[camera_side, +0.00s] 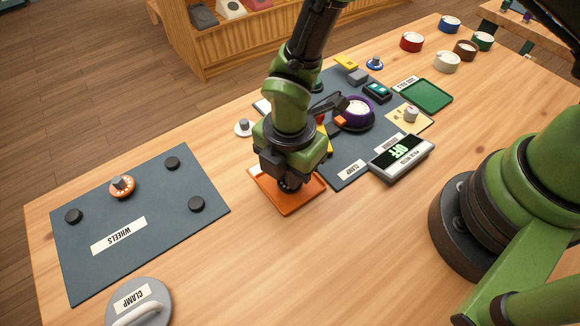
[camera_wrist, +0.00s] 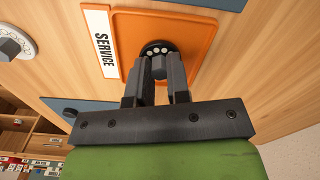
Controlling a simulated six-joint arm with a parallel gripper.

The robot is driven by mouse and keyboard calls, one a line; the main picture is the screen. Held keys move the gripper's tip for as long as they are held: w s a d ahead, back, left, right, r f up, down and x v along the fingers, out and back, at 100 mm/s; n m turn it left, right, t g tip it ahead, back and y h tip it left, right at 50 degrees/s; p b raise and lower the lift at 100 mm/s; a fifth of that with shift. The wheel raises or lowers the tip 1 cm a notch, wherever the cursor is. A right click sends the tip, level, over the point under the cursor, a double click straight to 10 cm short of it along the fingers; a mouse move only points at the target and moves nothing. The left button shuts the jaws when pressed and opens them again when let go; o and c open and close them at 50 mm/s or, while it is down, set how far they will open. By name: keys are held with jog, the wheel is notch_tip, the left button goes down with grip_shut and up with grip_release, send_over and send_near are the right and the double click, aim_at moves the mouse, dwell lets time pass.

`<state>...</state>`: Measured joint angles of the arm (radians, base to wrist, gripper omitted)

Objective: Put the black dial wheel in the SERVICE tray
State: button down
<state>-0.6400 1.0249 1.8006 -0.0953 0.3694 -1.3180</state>
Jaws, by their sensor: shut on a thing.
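The black dial wheel (camera_wrist: 153,47), with pale finger holes around its rim, is at my gripper's (camera_wrist: 159,72) fingertips in the wrist view. The jaws are shut on its grey middle post. The orange SERVICE tray (camera_side: 298,207) lies under my gripper (camera_side: 290,180) in the side view, where the wheel is mostly hidden by the jaws. In the wrist view the orange tray (camera_wrist: 197,35) with its white SERVICE label (camera_wrist: 104,42) lies behind the wheel. The wheel is low over or on the tray floor; I cannot tell whether it touches.
A blue-grey WHEELS mat (camera_side: 150,255) at left holds an orange wheel (camera_side: 122,187) and black pegs. A white wheel (camera_side: 243,128) lies behind the tray. A purple phone (camera_side: 354,114), a meter reading OFF (camera_side: 402,157) and a green tray (camera_side: 426,96) stand right.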

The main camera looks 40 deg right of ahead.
jog(key=shift+f, duration=0.15)
jog(key=c, duration=1.1)
grip_release()
jog(key=d+r+m+t+y, duration=0.1)
jog(key=d+r+m, duration=0.2)
jog(key=r, duration=0.7)
jog(key=d+r+m, duration=0.2)
jog(key=r+m, duration=0.1)
jog(key=r, duration=0.7)
jog(key=shift+s+d+r+m+t+y, duration=0.15)
jog(key=shift+s+d+r+m+t, duration=1.3)
jog(key=shift+m, duration=1.8)
jog(key=shift+s+d+r+m+t+y, duration=0.2)
jog(key=shift+s+d+r+m+t, duration=0.4)
jog(key=shift+s+d+r+m, duration=2.15)
jog(key=shift+s+d+r+m+t+y, duration=0.15)
jog(key=shift+s+d+r+m+t, duration=1.1)
jog(key=shift+m, duration=2.55)
